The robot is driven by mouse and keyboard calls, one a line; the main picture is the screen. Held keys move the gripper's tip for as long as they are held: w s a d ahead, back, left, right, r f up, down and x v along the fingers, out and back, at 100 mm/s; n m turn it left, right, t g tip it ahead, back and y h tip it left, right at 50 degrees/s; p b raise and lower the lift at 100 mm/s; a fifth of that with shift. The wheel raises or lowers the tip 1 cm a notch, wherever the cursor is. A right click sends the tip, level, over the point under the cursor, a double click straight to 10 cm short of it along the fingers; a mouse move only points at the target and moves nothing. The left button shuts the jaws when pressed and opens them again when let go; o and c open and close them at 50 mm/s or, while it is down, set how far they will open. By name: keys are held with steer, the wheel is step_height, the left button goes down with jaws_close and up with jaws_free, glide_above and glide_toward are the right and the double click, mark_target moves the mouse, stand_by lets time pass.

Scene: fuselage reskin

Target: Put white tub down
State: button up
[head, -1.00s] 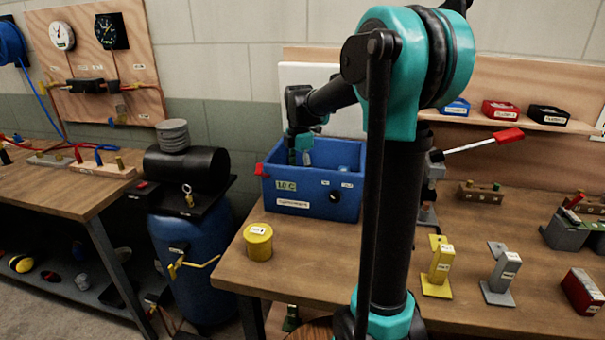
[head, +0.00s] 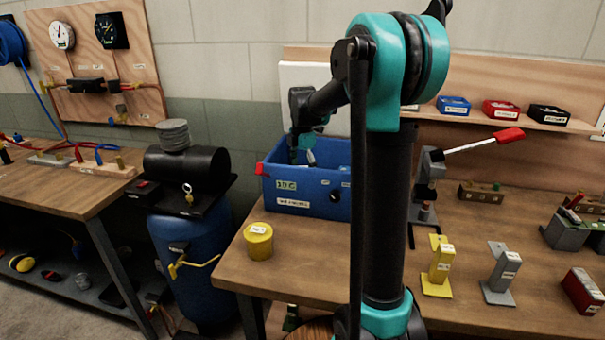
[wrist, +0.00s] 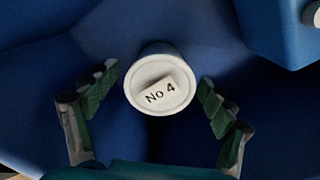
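The white tub (wrist: 160,82) shows in the wrist view with its round lid towards the camera and a "No 4" label on it. It is among the blue walls of the blue bin (wrist: 205,35). My gripper (wrist: 155,92) is open, with one green-padded finger on each side of the tub and a visible gap to both. In the head view my gripper (head: 304,152) reaches down into the blue bin (head: 290,187) on the workbench. The bin's front wall hides its floor there, and I cannot make out the tub in that view.
A yellow tub (head: 259,241) stands at the workbench's (head: 300,262) front left corner. A yellow bracket (head: 438,268), a grey bracket (head: 501,275) and a lever tool with a red handle (head: 508,136) stand to the right. The bench front between the yellow tub and my arm is clear.

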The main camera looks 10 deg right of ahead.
steer(key=shift+r, duration=0.1)
step_height(320, 180, up, 12)
stand_by(0.6)
stand_by(1.1)
